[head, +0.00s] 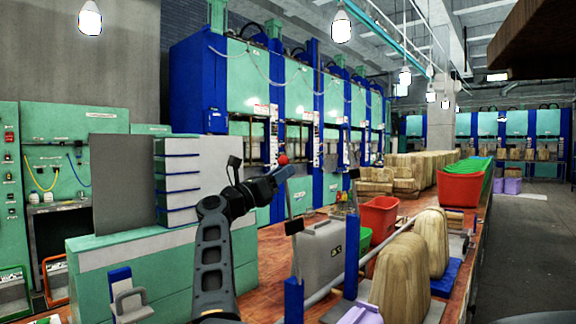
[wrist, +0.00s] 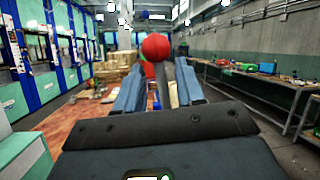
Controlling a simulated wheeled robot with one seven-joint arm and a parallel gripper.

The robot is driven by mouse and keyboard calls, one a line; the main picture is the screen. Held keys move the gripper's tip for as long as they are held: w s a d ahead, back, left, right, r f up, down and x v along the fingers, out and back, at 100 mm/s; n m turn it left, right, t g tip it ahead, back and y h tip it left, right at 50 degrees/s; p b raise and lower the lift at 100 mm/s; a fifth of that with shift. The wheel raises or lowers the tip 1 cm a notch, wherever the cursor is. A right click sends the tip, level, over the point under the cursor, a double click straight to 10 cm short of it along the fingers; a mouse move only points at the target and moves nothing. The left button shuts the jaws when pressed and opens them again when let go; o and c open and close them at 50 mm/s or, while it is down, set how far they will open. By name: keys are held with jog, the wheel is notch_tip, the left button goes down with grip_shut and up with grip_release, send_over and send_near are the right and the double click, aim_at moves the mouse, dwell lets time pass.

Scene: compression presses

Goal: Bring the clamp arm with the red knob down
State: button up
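The red knob (head: 283,160) shows at the tips of my gripper (head: 283,175) in the head view. In the wrist view the red knob (wrist: 155,46) stands just beyond and slightly above the fingertips, near the middle. A grey bar (wrist: 162,85) below the knob shows between the two blue-grey fingers of my gripper (wrist: 160,72). It looks like the clamp arm, raised towards the knob. The fingers are apart with a clear gap, and contact with the bar cannot be told.
A green bench unit with white panels (head: 213,165) stands left of my arm. A grey case (head: 325,250), red bin (head: 378,216) and tan moulded pieces (head: 402,275) crowd the wooden table at right. Blue presses (head: 195,85) line the back. The aisle (head: 525,240) is open.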

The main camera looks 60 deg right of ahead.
jog(key=shift+p+x, duration=0.4)
jog(key=shift+x, duration=1.2)
jog(key=shift+r, duration=0.1)
grip_shut()
